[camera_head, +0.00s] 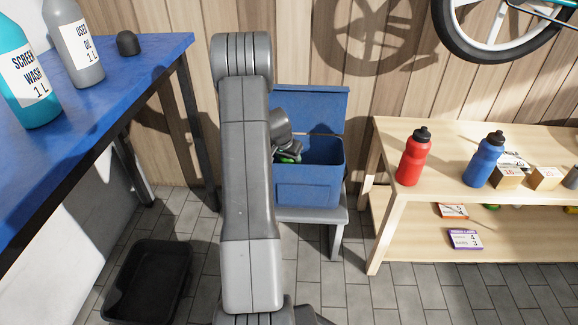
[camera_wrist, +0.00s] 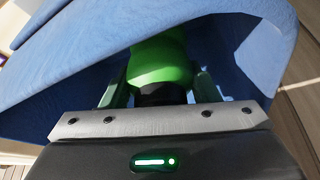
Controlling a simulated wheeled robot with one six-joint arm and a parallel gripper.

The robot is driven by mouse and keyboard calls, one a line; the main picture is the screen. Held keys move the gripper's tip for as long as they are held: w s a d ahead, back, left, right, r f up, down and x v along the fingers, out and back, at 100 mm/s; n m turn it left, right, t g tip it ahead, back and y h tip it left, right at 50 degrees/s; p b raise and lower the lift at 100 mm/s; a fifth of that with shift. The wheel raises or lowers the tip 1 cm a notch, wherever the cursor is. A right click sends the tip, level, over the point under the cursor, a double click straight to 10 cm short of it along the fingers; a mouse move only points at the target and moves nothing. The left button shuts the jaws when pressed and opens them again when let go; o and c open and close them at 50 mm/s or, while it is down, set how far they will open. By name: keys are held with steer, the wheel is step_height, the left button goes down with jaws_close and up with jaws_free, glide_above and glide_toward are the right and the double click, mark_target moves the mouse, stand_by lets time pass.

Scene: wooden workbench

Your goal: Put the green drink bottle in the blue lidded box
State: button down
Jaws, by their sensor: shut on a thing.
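The blue lidded box (camera_head: 312,190) stands on a grey bench with its lid (camera_head: 315,105) raised against the wall. My gripper (camera_head: 288,150) is at the box's open top, toward the left side, and my arm hides the box's left part. It is shut on the green drink bottle (camera_wrist: 160,60), with a finger on each side near the dark end. Only a small green patch of the bottle (camera_head: 285,159) shows in the head view. In the wrist view, blue box walls (camera_wrist: 60,75) surround the bottle; its far end is hidden.
A wooden workbench (camera_head: 395,130) at right holds a red bottle (camera_head: 413,160), a blue bottle (camera_head: 485,162) and small boxes. A blue table (camera_head: 110,70) at left holds two large bottles. A black tray (camera_head: 147,282) lies on the floor.

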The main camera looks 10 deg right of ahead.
steer(key=shift+f, duration=0.9)
steer(key=shift+f+b, duration=0.2)
steer(key=shift+b, duration=0.15)
steer(key=c, duration=0.5)
jaws_free()
steer(key=shift+r, duration=0.1)
steer(key=shift+r+p, duration=0.2)
steer(key=shift+p, duration=0.15)
steer(key=p+v, duration=0.3)
steer(key=v, duration=0.8)
steer(key=shift+s+a+r+p, duration=0.15)
steer(key=shift+s+r+p, duration=0.05)
steer(key=shift+r+p, duration=0.15)
